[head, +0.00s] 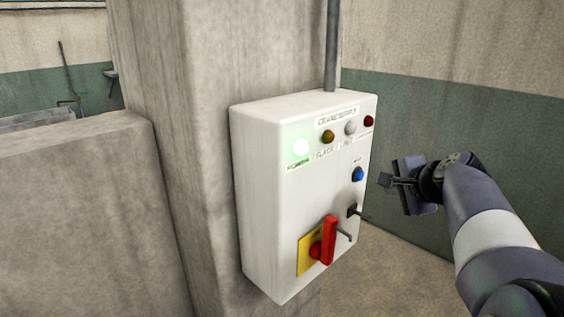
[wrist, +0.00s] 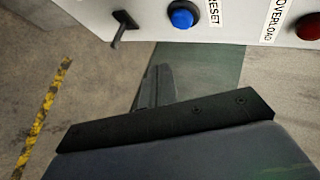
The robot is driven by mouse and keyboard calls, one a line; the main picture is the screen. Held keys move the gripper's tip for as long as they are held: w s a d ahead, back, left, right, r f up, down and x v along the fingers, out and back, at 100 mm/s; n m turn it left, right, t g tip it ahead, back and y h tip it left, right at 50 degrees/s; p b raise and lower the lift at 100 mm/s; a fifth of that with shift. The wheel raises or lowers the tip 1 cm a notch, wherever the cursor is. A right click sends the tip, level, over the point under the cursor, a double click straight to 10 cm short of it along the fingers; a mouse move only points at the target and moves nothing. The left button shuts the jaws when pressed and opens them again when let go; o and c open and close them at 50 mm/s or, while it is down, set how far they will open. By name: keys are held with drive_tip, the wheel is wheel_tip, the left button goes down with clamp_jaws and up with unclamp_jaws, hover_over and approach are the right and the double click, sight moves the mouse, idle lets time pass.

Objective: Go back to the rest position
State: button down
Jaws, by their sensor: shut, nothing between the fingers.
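My gripper (head: 386,181) is shut and empty in the head view, to the right of a white control box and apart from it. The white control box (head: 262,190) is fixed to a concrete pillar. Its blue reset button (head: 358,174) is close to my fingertips in the head view, and it also shows in the wrist view (wrist: 183,15). A small black lever switch (head: 352,210) sits below the button. A red rotary handle (head: 329,240) on a yellow plate is lower down.
A lit green-white lamp (head: 301,147) glows on the box beside several unlit lamps. The concrete pillar (head: 190,170) and a low wall (head: 80,220) stand to the left. A green-banded wall (head: 470,130) is behind my arm. A yellow floor stripe (wrist: 42,118) shows in the wrist view.

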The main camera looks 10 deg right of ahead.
drive_tip(key=s+d+b, duration=0.1)
drive_tip(key=s, duration=0.1)
drive_tip(key=s+d, duration=0.1)
drive_tip(key=d, duration=0.1)
drive_tip(key=shift+s+b, duration=0.35)
drive_tip(key=shift+s, duration=0.05)
drive_tip(key=shift+a, duration=0.1)
